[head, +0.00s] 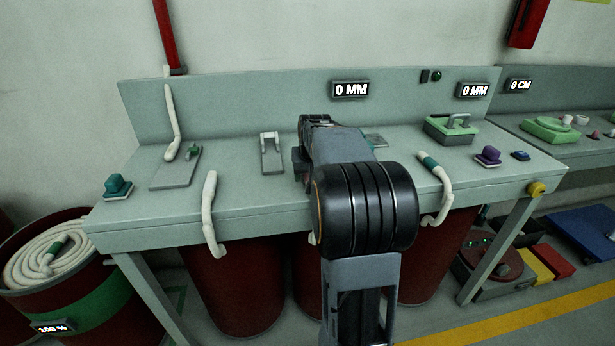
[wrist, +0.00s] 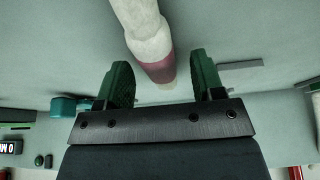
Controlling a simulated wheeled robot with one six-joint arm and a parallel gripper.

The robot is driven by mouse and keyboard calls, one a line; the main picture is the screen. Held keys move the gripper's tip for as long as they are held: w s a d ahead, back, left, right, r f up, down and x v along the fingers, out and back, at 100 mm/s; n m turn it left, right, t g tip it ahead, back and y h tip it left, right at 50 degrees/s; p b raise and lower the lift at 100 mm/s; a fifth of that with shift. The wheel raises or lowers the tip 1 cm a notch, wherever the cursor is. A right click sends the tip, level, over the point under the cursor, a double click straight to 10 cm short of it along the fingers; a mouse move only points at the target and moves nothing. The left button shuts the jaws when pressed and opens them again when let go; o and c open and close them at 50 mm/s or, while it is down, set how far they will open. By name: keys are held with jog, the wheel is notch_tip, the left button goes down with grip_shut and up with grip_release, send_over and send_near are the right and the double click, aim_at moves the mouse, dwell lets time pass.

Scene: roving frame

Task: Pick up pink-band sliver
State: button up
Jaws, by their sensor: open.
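The pink-band sliver (wrist: 146,30) is a thick white rope with a dull pink band (wrist: 157,68), seen in the wrist view. It runs from the top edge down between the two fingers. My gripper (wrist: 160,62) is open, with one green-padded finger on each side of the band and a visible gap to each. I cannot tell how far the fingers reach down beside it. In the head view my arm hides the gripper and most of this sliver; a small white end (head: 312,238) shows below the bench edge, possibly part of it.
The grey-green bench (head: 250,200) also bears a white sliver (head: 209,205) over its front edge and a green-band sliver (head: 436,178) at right. A small metal clamp (head: 270,152), a teal knob (head: 118,187) and a purple knob (head: 488,156) stand on it. Dark red barrels (head: 228,285) stand below.

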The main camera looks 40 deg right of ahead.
jog(key=shift+c, duration=0.3)
jog(key=c, duration=0.9)
jog(key=shift+r, duration=0.2)
jog(key=shift+c, duration=0.2)
